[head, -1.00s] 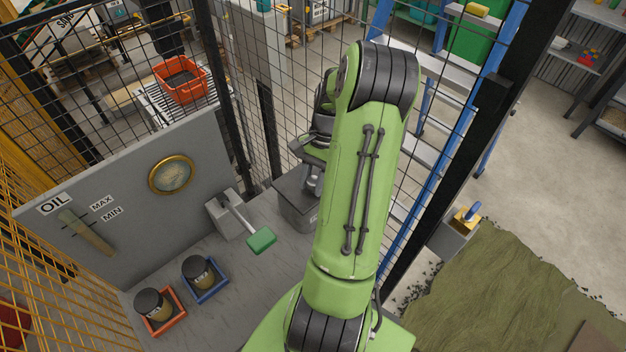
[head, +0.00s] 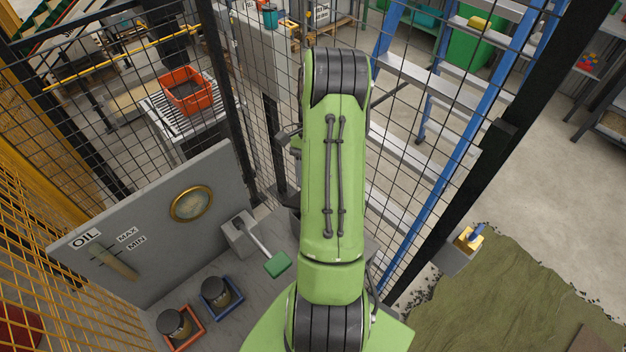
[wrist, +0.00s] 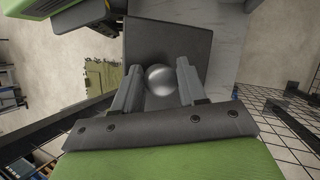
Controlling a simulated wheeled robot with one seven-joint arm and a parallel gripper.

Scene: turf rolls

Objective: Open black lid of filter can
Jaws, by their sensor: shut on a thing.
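In the wrist view, a flat dark grey-black lid (wrist: 165,38) carries a round silver knob (wrist: 158,80). My gripper (wrist: 158,72) is shut on this knob, with one grey finger on each side of it. The can under the lid is not clear in the wrist view. In the head view my green arm covers the gripper, the lid and nearly all of the grey bin beneath. I cannot tell how far the lid is tilted.
Two dark-lidded jars stand in an orange tray (head: 198,338) and a blue tray (head: 236,303) on the grey bench. A green-ended lever (head: 278,264) is near my arm. Wire mesh fencing (head: 262,150) and a blue ladder (head: 478,110) stand close by.

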